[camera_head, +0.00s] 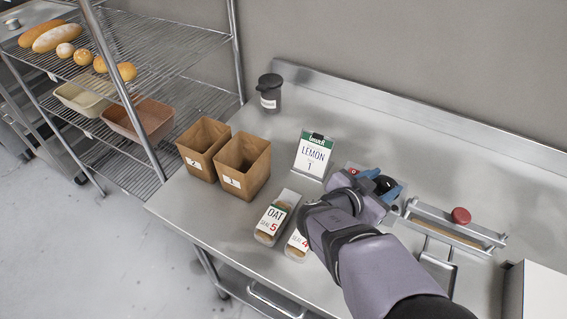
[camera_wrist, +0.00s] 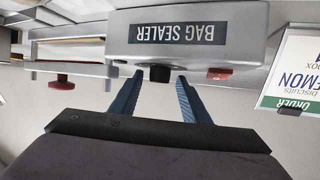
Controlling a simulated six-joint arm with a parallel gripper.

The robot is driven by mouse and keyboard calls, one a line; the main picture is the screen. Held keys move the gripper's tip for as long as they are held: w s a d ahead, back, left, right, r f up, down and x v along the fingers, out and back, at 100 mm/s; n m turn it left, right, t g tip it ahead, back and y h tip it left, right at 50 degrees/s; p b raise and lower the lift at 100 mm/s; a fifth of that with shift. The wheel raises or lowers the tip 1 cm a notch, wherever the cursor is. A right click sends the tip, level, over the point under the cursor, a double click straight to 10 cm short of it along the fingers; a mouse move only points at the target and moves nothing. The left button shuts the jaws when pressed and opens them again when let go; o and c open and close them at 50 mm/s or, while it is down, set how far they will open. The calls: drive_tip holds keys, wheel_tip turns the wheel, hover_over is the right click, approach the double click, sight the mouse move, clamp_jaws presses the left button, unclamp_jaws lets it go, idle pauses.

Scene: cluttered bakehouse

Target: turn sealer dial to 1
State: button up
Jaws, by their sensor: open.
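The bag sealer is a grey unit on the steel bench; in the wrist view its labelled body (camera_wrist: 240,22) appears upside down. Its black dial (camera_wrist: 160,73) is on the lower edge in that view; its number setting cannot be read. My gripper (camera_wrist: 159,80) is open, with its two blue fingers on either side of the dial; I cannot tell whether they touch it. In the head view my gripper (camera_head: 379,187) hides most of the sealer body, while the sealing bar (camera_head: 450,224) extends to the right. A red button (camera_wrist: 219,73) shows beside the dial.
An order card (camera_head: 313,155) reading LEMON 1 stands left of my gripper. An OAT pack (camera_head: 272,222) marked SEAL 5 and a SEAL 4 pack (camera_head: 297,244) lie nearby, the latter partly behind my arm. Two brown boxes (camera_head: 243,166) and a dark canister (camera_head: 269,93) stand farther left.

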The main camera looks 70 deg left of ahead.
drive_tip(key=shift+r+m+h+p, duration=0.2)
drive_tip(key=shift+m+h+p, duration=0.1)
drive_tip(key=shift+p, duration=0.95)
drive_tip(key=s+d+r+m+g+h+b, duration=0.1)
drive_tip(key=s+d+r+h+b, duration=0.1)
drive_tip(key=s+d+h+b, duration=0.45)
drive_tip(key=s+m+g+p, duration=0.1)
drive_tip(key=s+g, duration=0.1)
drive_tip(key=s, duration=0.2)
drive_tip(key=s+a+g+p, duration=0.1)
drive_tip(key=s+g, duration=0.1)
drive_tip(key=s, duration=0.2)
drive_tip(key=s+m+g+p, duration=0.1)
drive_tip(key=s+g, duration=0.2)
drive_tip(key=s, duration=0.1)
drive_tip(key=shift+s+a+r+m+y, duration=0.2)
drive_tip(key=shift+a+r+m+y, duration=0.05)
drive_tip(key=shift+a+m+y, duration=0.1)
drive_tip(key=s+a+r+m+g+y+p, duration=0.1)
drive_tip(key=s+a+r+g+p, duration=0.2)
drive_tip(key=s+a+r+g, duration=0.1)
drive_tip(key=shift+s+a+r+g+y+p, duration=0.35)
drive_tip(key=shift+a+r+g, duration=0.25)
drive_tip(key=shift+a+g, duration=0.6)
drive_tip(key=shift+w+a+m, duration=0.1)
drive_tip(key=shift+a+m, duration=0.05)
drive_tip(key=shift+m, duration=0.1)
